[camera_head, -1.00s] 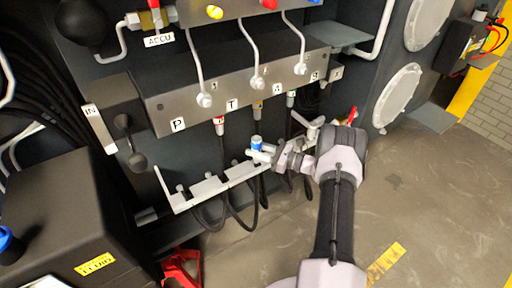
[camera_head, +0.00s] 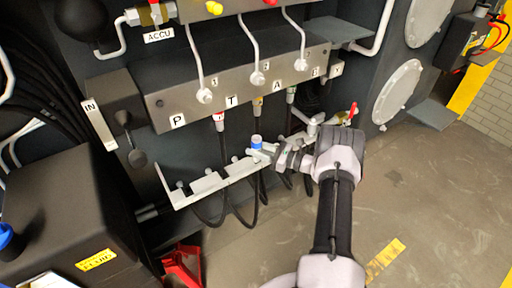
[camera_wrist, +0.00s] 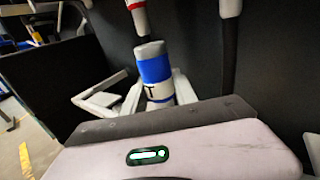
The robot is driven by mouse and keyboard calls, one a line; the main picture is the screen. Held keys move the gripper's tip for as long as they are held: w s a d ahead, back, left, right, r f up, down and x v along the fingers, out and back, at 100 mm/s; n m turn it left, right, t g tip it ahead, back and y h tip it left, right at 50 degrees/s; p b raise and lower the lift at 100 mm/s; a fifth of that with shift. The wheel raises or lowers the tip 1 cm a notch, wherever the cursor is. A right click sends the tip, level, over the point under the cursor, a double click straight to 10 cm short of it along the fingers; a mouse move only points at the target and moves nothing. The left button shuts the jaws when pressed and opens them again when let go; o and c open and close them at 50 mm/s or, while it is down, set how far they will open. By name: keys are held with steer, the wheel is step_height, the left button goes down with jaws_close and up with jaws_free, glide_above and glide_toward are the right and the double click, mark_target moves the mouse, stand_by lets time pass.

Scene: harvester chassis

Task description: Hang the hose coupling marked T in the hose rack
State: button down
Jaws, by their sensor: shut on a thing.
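The hose coupling marked T (camera_wrist: 155,66) has a grey top, a blue band and a white label with a T. It stands roughly upright in my gripper (camera_wrist: 158,92), which is shut on it with a finger at each side. In the head view the blue coupling (camera_head: 256,141) shows at the tip of my gripper (camera_head: 262,152). The pale grey hose rack (camera_head: 207,184) runs below the valve block. My gripper is at the rack's upper edge, near its middle; I cannot tell whether the coupling touches the rack. Its lower part is hidden.
The valve block (camera_head: 240,86) overhangs the rack. A red-banded coupling (camera_head: 218,121) and others hang from its underside with black hoses. The red-banded one is close above the held coupling in the wrist view (camera_wrist: 137,12). Floor (camera_head: 430,200) on the right is clear.

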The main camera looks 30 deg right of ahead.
steer(key=shift+f, duration=1.75)
steer(key=c, duration=0.9)
jaws_free()
steer(key=shift+f, duration=0.1)
steer(key=p+v, duration=0.4)
steer(key=v, duration=1.3)
steer(key=shift+s, duration=0.2)
steer(key=shift+d, duration=0.15)
